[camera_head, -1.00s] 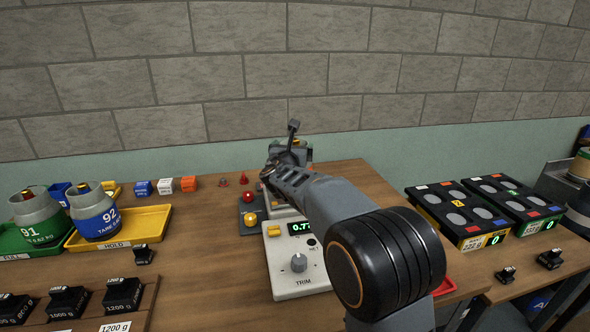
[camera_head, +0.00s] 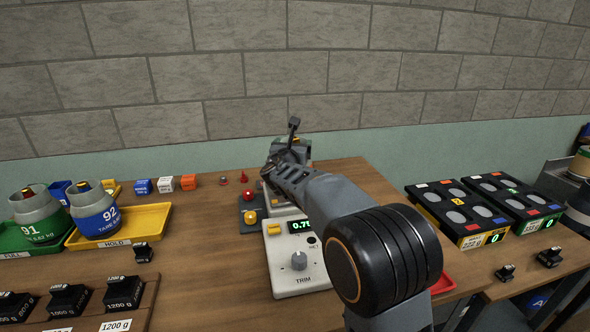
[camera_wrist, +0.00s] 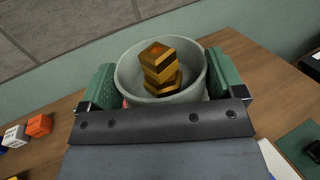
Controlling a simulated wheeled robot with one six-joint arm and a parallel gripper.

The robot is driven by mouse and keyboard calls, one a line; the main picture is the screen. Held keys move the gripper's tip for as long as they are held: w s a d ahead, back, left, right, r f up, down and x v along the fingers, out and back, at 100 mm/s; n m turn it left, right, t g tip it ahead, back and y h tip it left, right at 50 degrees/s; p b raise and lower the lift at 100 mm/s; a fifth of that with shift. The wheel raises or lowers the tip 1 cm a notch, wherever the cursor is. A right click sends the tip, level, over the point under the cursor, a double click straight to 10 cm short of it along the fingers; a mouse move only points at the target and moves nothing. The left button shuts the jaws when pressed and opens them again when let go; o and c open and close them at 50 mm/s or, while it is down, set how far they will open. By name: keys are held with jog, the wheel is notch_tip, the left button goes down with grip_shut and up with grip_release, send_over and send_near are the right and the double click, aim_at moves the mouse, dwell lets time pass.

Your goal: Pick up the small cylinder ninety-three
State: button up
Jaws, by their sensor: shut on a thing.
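In the wrist view a small grey-green open-topped cylinder (camera_wrist: 192,76) sits between the two green pads of my gripper (camera_wrist: 163,82). The pads press on its left and right sides. Stacked gold blocks (camera_wrist: 160,62) stand inside it. No number shows on it from here, so I cannot read whether it is ninety-three. In the head view my gripper (camera_head: 288,158) is over the far part of the table, behind the scale, and my own arm hides most of the cylinder. I cannot tell whether its base touches what is below.
A white scale (camera_head: 296,275) with a TRIM knob stands near the arm. Cylinders 91 (camera_head: 38,222) and 92 (camera_head: 96,215) stand on the left, in green and yellow (camera_head: 150,222) trays. Small cubes (camera_head: 165,185) lie at the back. Black socketed units (camera_head: 455,215) stand right.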

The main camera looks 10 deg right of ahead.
jog(key=shift+c, duration=1.4)
jog(key=shift+r, duration=0.15)
jog(key=shift+c, duration=1.2)
jog(key=shift+r, duration=0.1)
